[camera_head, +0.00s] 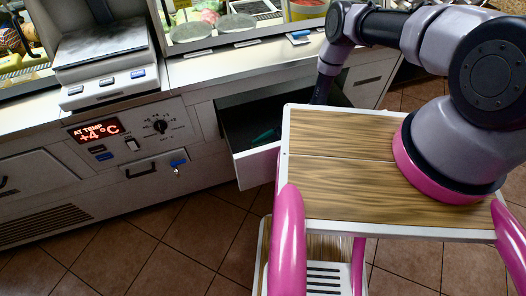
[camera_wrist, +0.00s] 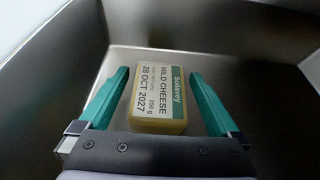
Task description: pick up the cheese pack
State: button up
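The cheese pack (camera_wrist: 160,92) is a yellow block with a white and green label reading "MILD CHEESE". In the wrist view it lies inside a grey metal drawer (camera_wrist: 200,62). My gripper (camera_wrist: 161,92) is open, with one teal finger on each side of the pack. A small gap shows on each side, so the fingers look apart from it. In the head view the drawer (camera_head: 262,167) stands pulled out of the counter, and my arm reaches down into it. A teal fingertip shows there; the cheese pack is hidden in that view.
The drawer walls stand close around my gripper. The white counter (camera_head: 200,68) runs along the back, with a scale (camera_head: 105,55) on it at left. A temperature panel (camera_head: 130,127) reads +4°C. Tiled floor (camera_head: 150,255) is clear in front.

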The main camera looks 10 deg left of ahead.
jog(key=c, duration=1.3)
jog(key=shift+r, duration=0.1)
